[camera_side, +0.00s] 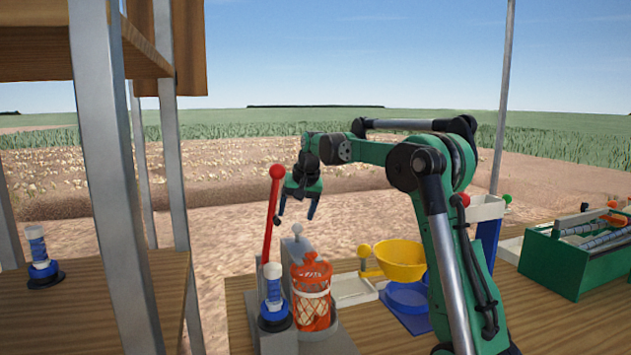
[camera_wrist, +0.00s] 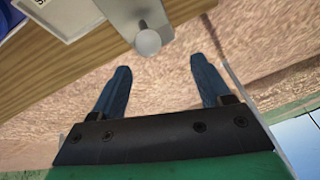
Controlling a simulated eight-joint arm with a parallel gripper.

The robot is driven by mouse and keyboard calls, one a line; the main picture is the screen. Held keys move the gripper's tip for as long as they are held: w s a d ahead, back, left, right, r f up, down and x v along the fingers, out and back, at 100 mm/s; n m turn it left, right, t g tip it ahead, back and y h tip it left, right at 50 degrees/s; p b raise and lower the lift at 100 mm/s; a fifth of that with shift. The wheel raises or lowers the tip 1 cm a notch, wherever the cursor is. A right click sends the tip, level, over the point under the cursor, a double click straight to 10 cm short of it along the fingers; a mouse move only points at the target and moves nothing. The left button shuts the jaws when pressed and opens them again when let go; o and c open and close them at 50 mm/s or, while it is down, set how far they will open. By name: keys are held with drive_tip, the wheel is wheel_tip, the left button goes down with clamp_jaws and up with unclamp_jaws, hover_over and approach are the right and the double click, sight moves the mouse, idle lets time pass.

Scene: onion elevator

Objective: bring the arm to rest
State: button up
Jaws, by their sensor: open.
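My gripper (camera_side: 297,211) hangs from the green arm, fingers down, above the left end of the wooden table in the side view. Its two blue fingers stand apart with nothing between them. They also show in the wrist view (camera_wrist: 160,85), over the ground just past the table edge. A red lever with a round knob (camera_side: 272,205) stands upright just left of the gripper.
A blue-and-white cylinder (camera_side: 273,285) stands beside the basket; a similar one (camera_side: 38,250) is on the left shelf. A yellow bowl (camera_side: 400,260) and a green roller box (camera_side: 575,255) are to the right. Metal posts (camera_side: 105,160) rise at left.

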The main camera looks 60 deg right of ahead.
drive_tip(key=shift+r, duration=0.7)
